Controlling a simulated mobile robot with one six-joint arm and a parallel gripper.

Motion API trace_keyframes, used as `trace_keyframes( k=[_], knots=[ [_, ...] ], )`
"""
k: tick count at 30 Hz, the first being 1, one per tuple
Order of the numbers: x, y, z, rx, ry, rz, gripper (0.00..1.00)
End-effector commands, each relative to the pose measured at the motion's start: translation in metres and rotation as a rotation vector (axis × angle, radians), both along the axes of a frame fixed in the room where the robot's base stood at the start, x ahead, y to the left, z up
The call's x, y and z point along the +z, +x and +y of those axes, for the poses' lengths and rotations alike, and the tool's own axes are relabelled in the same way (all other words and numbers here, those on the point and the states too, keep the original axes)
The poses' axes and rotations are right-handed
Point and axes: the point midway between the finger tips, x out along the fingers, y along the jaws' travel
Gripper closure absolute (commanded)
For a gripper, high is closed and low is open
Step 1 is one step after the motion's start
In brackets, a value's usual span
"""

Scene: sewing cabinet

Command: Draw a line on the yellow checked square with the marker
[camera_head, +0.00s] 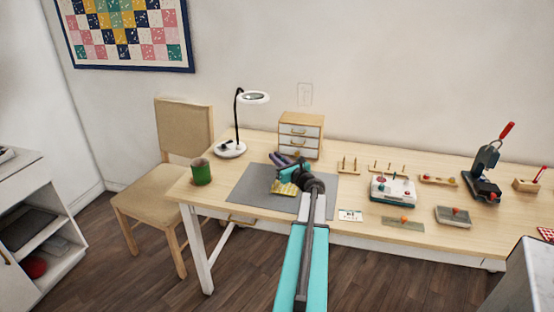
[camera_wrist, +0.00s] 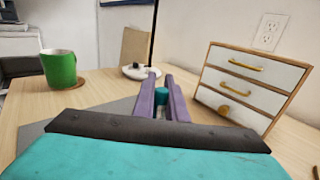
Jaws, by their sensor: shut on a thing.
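My gripper (camera_head: 279,157) is over the grey mat (camera_head: 250,187) on the table, its purple fingers pointing toward the back left. In the wrist view my gripper (camera_wrist: 160,92) is shut on a small teal thing, which looks like the marker (camera_wrist: 161,99); only its top end shows between the fingers. The yellow checked square (camera_head: 285,188) lies on the mat just below and in front of my gripper, partly covered by my arm. Whether the marker's tip touches the square is hidden.
A green cup (camera_head: 201,172) stands left of the mat. Behind are a lamp (camera_head: 230,149) and a small drawer cabinet (camera_head: 301,134), close to my gripper's right in the wrist view. A white and teal machine (camera_head: 393,190) stands right. A chair (camera_head: 184,130) is left.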

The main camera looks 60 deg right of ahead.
Motion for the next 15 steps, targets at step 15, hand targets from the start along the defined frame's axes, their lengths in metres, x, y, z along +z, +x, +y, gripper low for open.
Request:
trace_keyframes(
  k=[15],
  knots=[
    [-0.0002, 0.0066, 0.0019, 0.000, 0.000, 0.000, 1.00]
  ],
)
